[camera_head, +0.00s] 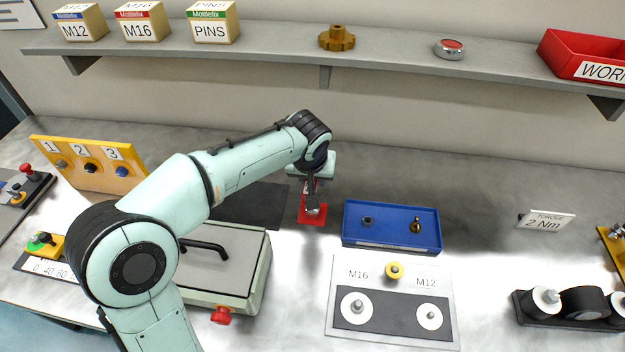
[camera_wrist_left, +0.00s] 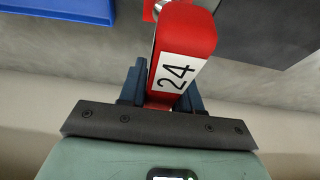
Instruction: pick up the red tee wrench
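The red tee wrench (camera_wrist_left: 185,45) has a red handle with a white label reading "24" and fills the middle of the left wrist view. My left gripper (camera_wrist_left: 163,88) has its dark blue fingers on both sides of the handle, with no clear gap, so it looks shut on it. In the head view, my left gripper (camera_head: 313,192) points down at the back of the bench. The wrench is mostly hidden there by the gripper, above a red square base (camera_head: 311,216) with a metal part on it. I cannot tell whether the wrench touches the base. My right gripper is not in view.
A blue tray (camera_head: 392,243) with small parts lies right of the gripper. A grey-lidded box (camera_head: 225,265) stands left, partly behind my arm. A white M16/M12 board (camera_head: 392,338) lies in front. The shelf (camera_head: 280,42) runs above.

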